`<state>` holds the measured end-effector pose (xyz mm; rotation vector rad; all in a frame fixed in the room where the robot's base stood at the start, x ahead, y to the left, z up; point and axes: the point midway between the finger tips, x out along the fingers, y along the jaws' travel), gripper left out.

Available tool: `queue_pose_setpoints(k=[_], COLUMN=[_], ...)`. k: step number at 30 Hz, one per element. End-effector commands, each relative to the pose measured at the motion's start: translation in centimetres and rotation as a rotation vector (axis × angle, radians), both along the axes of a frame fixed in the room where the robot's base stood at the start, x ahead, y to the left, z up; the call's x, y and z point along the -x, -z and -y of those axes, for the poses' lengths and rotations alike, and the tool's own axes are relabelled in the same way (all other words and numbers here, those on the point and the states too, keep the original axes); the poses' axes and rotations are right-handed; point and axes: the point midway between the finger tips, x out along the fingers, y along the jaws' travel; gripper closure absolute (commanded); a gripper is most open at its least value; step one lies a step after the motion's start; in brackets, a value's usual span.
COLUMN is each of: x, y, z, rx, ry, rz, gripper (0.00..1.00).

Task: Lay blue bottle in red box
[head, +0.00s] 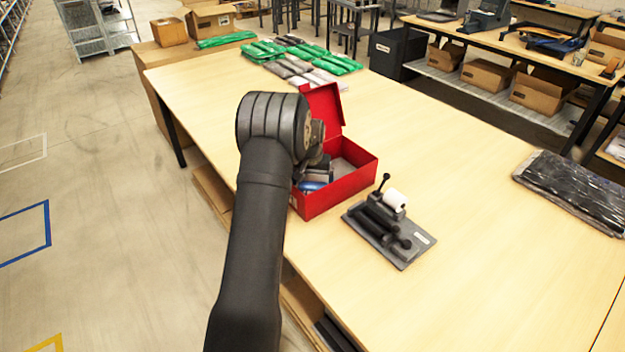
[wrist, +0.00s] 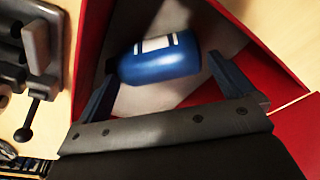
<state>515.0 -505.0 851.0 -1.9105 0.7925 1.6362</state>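The red box (head: 355,186) stands on the table with its lid raised at the back. The blue bottle (wrist: 160,62), with a white label band, is inside the red box (wrist: 285,65) over its grey floor, seemingly lying on its side. In the head view a part of the bottle (head: 311,186) shows at the box's near left, below my gripper (head: 318,178). In the wrist view my gripper (wrist: 165,75) has its two fingers spread, one on each side of the bottle, with a small gap visible to each. My arm and wrist hide part of the box in the head view.
A grey device with a white roll (head: 390,227) stands just right of the box. Green and grey packets (head: 300,60) lie at the table's far end. A black plastic-wrapped stack (head: 575,188) lies at the right. The table between is clear.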

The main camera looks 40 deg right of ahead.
Motion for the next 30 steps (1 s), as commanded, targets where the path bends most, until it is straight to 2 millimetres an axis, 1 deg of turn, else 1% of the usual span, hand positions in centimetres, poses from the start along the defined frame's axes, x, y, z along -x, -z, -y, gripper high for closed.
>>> queue_pose_setpoints(k=[7, 11, 14, 21, 24, 27, 30], x=[0.0, 0.0, 0.2, 0.8, 1.0, 1.2, 1.3], y=[-0.2, -1.4, -3.1, -8.3, -10.0, -11.3, -12.0], z=[0.0, 0.0, -0.2, -0.8, -1.0, -1.2, -1.2], rx=[0.001, 0.003, 0.004, 0.003, 0.002, 0.001, 0.001], ry=[0.000, 0.000, 0.000, 0.000, 0.000, 0.000, 0.000], rz=[0.001, 0.003, 0.004, 0.003, 0.002, 0.001, 0.001], gripper=[0.00, 0.00, 0.00, 0.00, 0.00, 0.00, 0.00])
